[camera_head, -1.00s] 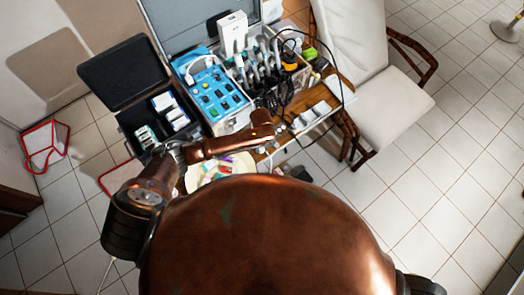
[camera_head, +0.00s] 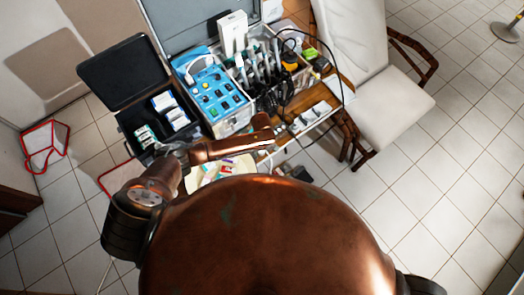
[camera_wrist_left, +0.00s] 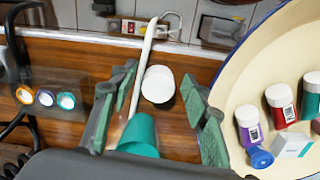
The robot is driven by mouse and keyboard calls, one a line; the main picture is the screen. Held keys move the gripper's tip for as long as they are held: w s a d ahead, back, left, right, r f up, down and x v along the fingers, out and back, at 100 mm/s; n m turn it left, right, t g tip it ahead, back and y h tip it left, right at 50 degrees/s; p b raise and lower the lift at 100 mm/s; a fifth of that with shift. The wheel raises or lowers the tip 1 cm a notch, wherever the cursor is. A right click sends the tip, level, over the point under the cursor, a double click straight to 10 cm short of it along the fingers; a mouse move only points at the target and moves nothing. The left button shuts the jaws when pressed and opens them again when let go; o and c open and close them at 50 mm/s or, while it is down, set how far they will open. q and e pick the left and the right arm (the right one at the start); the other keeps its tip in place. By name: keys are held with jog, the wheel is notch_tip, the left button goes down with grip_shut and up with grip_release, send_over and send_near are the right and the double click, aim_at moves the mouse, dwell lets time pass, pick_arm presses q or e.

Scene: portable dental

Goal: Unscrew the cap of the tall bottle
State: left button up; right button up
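In the left wrist view my left gripper (camera_wrist_left: 158,78) is open, with its green-padded fingers spread apart. A round white cap-like top (camera_wrist_left: 158,86) shows between the fingers, with visible room on both sides. It may be the tall bottle's cap, but the body below it is hard to make out. A teal cup-like object (camera_wrist_left: 140,135) is nearer the gripper's base, and a long white stick (camera_wrist_left: 143,65) lines up with it. In the head view my left arm reaches over the table, and its fingers are not clear. My right gripper does not show.
A cream tray (camera_wrist_left: 240,85) to the right holds several small bottles and a white box (camera_wrist_left: 293,145). Several round-topped items (camera_wrist_left: 45,97) stand at the left. A blue control unit (camera_head: 215,92), an open black case (camera_head: 125,72) and cables surround the work area.

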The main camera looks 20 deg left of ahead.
pick_arm(q)
notch_tip(320, 180, up, 12)
jog(key=p, duration=0.1)
jog(key=shift+r, duration=0.15)
dwell(0.4)
jog(key=shift+r, duration=0.1)
